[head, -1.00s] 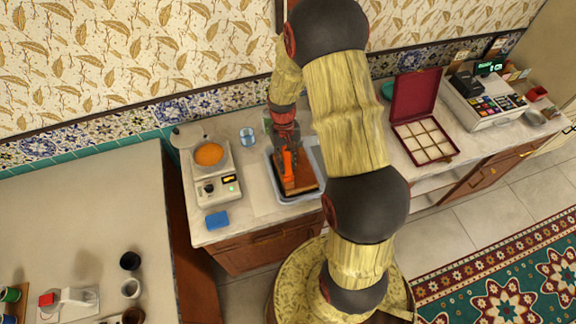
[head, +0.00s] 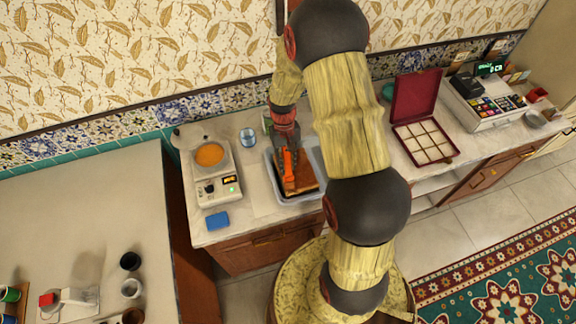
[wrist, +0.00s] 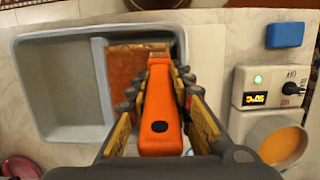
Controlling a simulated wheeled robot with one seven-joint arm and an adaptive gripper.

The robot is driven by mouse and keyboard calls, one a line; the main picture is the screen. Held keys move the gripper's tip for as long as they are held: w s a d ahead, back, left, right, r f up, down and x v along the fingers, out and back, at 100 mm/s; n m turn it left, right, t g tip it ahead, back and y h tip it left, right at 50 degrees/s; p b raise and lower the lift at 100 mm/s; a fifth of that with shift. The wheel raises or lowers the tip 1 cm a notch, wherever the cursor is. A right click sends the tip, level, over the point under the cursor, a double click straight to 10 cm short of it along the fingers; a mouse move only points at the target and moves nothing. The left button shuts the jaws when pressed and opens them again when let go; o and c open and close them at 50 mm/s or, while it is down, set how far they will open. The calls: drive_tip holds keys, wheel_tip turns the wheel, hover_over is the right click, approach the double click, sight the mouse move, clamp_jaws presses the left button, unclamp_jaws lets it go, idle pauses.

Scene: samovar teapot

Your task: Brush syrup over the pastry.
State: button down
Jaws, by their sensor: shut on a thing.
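My gripper (head: 287,143) is shut on the orange handle of a brush (head: 289,162). In the wrist view the brush (wrist: 160,112) lies between the fingers of my gripper (wrist: 158,88), its far end over the pastry. The brown pastry (wrist: 126,66) lies in the right compartment of a grey divided tray (wrist: 62,90). The pastry also shows in the head view (head: 305,184). The orange syrup (head: 209,154) is in a round pan on a white heater (head: 216,188), left of the tray.
A blue block (head: 217,220) lies in front of the heater. A glass (head: 248,137) stands behind, between heater and tray. An open red box (head: 424,140) with a divided insert is to the right. The counter (head: 255,195) between heater and tray is clear.

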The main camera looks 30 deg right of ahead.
drive_tip(key=w, duration=0.1)
drive_tip(key=w+d, duration=0.1)
drive_tip(key=w, duration=0.1)
drive_tip(key=w+d, duration=0.1)
drive_tip(key=shift+w+d, duration=0.2)
drive_tip(key=shift+w, duration=0.2)
drive_tip(key=shift+w, duration=0.1)
